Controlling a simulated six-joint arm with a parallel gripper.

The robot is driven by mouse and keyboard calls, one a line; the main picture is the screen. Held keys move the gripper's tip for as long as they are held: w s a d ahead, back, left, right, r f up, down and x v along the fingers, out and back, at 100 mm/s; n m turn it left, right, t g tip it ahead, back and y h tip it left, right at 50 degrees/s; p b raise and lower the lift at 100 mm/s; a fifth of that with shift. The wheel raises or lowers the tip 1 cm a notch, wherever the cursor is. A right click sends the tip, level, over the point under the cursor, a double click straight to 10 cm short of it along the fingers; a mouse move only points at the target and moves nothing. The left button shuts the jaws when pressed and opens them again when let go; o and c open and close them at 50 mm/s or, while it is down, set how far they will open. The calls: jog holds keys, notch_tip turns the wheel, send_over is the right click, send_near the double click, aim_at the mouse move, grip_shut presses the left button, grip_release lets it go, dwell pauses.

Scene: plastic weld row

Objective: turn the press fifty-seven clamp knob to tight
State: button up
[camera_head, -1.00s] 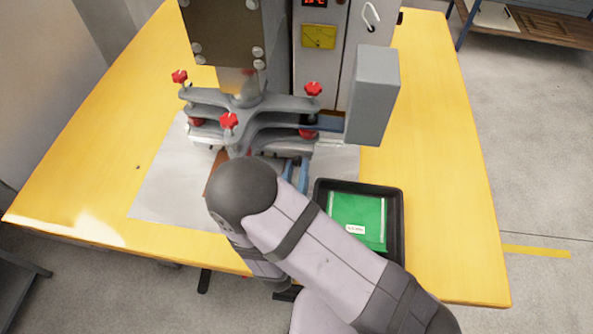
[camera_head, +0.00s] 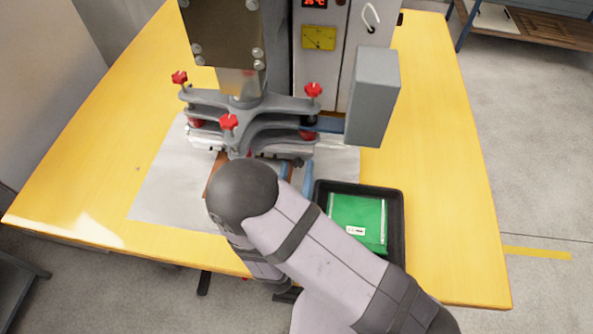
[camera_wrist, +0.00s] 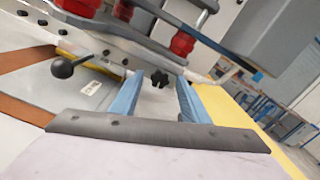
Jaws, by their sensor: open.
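A black star-shaped knob (camera_wrist: 159,77) stands at the front of the press in the wrist view. It shows small and dark in the head view (camera_head: 298,162), partly behind my arm. My gripper (camera_wrist: 157,90) is open, with its two blue fingers on either side of the knob. I cannot tell whether either finger touches it. One blue finger also shows in the head view (camera_head: 308,178). The press (camera_head: 250,105) has a grey multi-armed plate with red knobs on top. A label (camera_wrist: 90,88) near the knob is too small to read.
A black ball-ended lever (camera_wrist: 63,67) stands left of the star knob. A black tray (camera_head: 398,225) with a green packet (camera_head: 357,215) lies right of my arm. A grey box (camera_head: 372,95) juts out at the press's right. The yellow table (camera_head: 440,170) is clear at far right.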

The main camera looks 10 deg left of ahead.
jog(key=shift+s, duration=0.1)
jog(key=shift+s+b, duration=0.65)
jog(key=shift+s, duration=2.9)
